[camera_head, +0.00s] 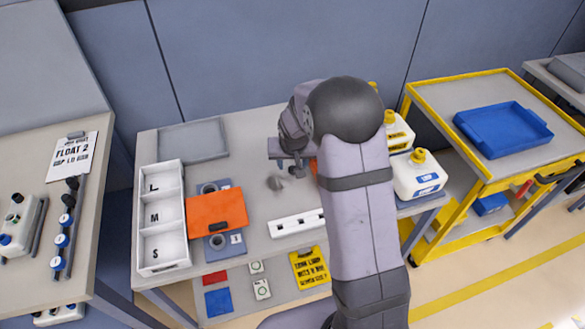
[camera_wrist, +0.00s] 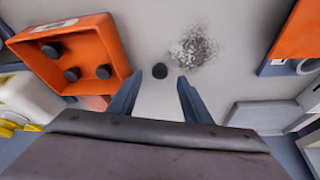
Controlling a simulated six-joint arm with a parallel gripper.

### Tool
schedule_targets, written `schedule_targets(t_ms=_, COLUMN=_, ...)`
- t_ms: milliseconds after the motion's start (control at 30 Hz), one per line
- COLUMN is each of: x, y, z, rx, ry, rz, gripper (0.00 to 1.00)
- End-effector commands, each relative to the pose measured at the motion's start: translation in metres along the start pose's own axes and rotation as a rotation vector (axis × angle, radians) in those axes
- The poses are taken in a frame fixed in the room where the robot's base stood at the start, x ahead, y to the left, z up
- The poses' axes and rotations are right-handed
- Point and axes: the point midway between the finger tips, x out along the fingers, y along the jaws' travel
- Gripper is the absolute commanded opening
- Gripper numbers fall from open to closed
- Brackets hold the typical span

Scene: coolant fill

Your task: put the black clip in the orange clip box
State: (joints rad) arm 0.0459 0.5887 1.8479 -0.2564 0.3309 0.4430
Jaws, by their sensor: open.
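The black clip (camera_wrist: 160,71) is a small dark round piece lying on the grey bench top in the wrist view. My gripper (camera_wrist: 157,86) is open and empty, with the clip just beyond and between its fingertips, not held. The orange clip box (camera_wrist: 119,50) is at the upper left of the wrist view, with three dark round pieces in it. In the head view, my arm hides most of the box, and only an orange sliver (camera_head: 314,166) shows. My gripper (camera_head: 290,168) is over the middle of the bench there; I cannot clearly tell the clip from the fingers.
A grey speckled pile (camera_wrist: 195,47) lies close to the clip. An orange panel (camera_head: 216,204) and a white L/M/S tray (camera_head: 140,228) are to the left. A white slotted strip (camera_head: 297,223) lies in front. White jugs (camera_head: 416,177) stand at the right.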

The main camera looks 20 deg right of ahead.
Motion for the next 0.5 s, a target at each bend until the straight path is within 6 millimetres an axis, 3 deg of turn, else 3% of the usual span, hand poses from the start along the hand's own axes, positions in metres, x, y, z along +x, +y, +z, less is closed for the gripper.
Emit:
schedule_targets(t_ms=267, x=0.027, y=0.001, z=0.001, rx=0.0, ry=-0.002, rz=0.001, gripper=0.45)
schedule_targets(t_ms=500, x=0.034, y=0.0, z=0.001, rx=0.002, ry=0.0, rz=0.0, gripper=0.45)
